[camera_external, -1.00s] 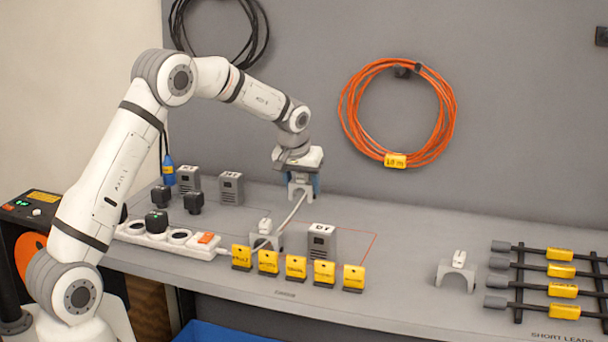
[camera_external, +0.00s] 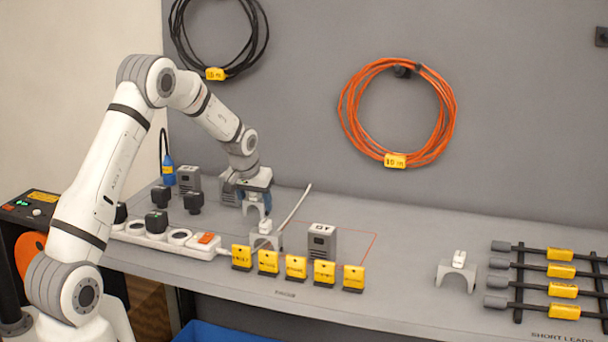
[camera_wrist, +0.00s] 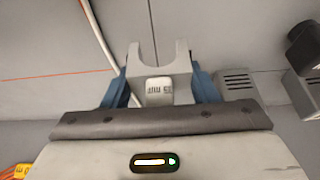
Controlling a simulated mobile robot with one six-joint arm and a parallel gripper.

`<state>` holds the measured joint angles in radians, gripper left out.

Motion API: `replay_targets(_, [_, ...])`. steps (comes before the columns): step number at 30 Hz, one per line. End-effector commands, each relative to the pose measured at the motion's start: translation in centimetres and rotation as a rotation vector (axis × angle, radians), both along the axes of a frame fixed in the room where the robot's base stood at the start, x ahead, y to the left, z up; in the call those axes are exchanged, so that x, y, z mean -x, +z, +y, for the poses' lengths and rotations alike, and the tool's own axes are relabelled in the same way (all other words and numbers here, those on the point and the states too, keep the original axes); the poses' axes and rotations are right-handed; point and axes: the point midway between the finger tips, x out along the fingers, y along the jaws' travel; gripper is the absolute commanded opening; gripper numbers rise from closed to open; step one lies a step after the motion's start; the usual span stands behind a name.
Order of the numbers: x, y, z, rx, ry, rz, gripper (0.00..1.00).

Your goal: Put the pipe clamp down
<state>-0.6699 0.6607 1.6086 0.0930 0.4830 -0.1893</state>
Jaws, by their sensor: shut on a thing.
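My gripper (camera_external: 254,196) is shut on a grey pipe clamp (camera_external: 254,210), whose open half-round mouth points down toward the bench. In the wrist view the clamp (camera_wrist: 159,72) sits between the blue fingers of my gripper (camera_wrist: 160,92), with a small white label on it. In the external view I cannot tell whether the clamp touches the bench. A second pipe clamp (camera_external: 264,238) stands upright on the bench in front, and a third pipe clamp (camera_external: 457,270) stands at the right.
A white cable (camera_external: 294,208) lies right of my gripper. A power strip (camera_external: 170,236) with black plugs is at the left. Yellow tags (camera_external: 297,267) line the front. A grey box (camera_external: 322,241) stands near an orange outline. The bench between the box and the right clamp is clear.

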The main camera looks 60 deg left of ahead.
Motion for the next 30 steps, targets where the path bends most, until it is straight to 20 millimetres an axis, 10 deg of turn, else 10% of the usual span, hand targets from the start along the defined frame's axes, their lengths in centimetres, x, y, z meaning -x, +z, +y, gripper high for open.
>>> replay_targets(15, [0.0, -2.9, 0.0, 0.000, 0.000, 0.000, 0.25])
replay_targets(16, [0.0, -2.9, 0.0, 0.001, 0.000, 0.001, 0.54])
replay_targets(30, [0.0, -2.7, 0.0, 0.001, 0.000, 0.001, 0.75])
